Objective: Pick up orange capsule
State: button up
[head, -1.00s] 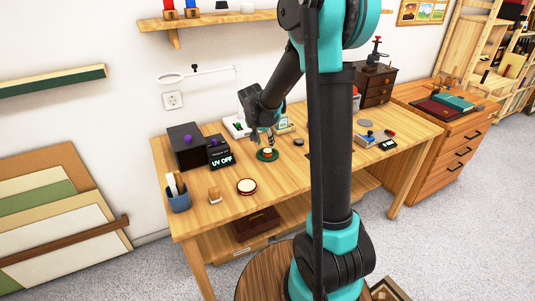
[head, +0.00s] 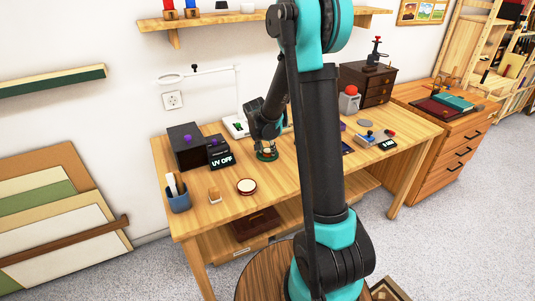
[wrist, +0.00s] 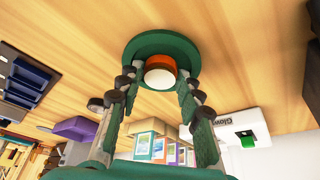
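The orange capsule (wrist: 159,70), with a pale round end facing the camera, sits on a round green dish (wrist: 150,40) in the wrist view. In the head view the dish (head: 267,157) lies on the wooden workbench, below my gripper (head: 266,149); my gripper hides much of the capsule there. In the wrist view my gripper (wrist: 157,76) is open, with one finger on either side of the capsule. A gap seems to show between the fingers and the capsule, but contact is hard to judge.
A dark box (head: 186,146) and a "UV OFF" display (head: 221,157) stand left of the dish. A white device (wrist: 237,128) and a purple block (wrist: 76,128) are near the gripper.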

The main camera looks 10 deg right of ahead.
jog(key=c, duration=0.6)
jog(key=shift+o, duration=0.2)
jog(key=shift+r, duration=0.1)
